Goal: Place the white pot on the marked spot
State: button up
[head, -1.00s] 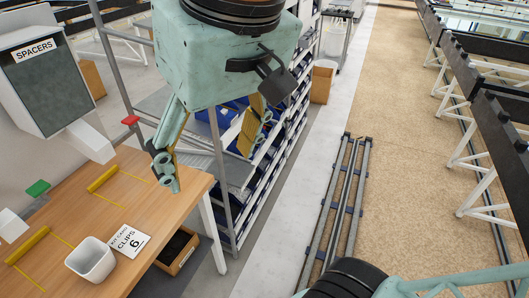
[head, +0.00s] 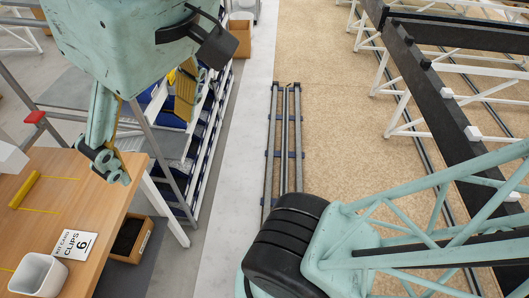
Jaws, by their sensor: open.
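Thin yellow lines (head: 58,178) mark the tabletop farther back; which one bounds the marked spot I cannot tell. My gripper (head: 148,132) is open and empty, its fingers wide apart. One finger is in front of the table's right edge in the picture, beyond the pot and card; the other is over the shelf area.
The wooden table (head: 105,205) has a yellow bar (head: 25,190) on it. A cardboard box (head: 128,240) sits under its right side. A shelf rack with blue bins (head: 195,150) stands behind. A floor rail (head: 284,150) and dark beams on white stands (head: 435,95) are to the right.

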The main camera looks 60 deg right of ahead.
jog(key=shift+s+f, duration=0.15)
jog(key=shift+f, duration=0.1)
notch_tip(320, 180, down, 4)
jog(key=b, duration=0.4)
jog(key=shift+r, duration=0.1)
jog(key=shift+d, duration=0.15)
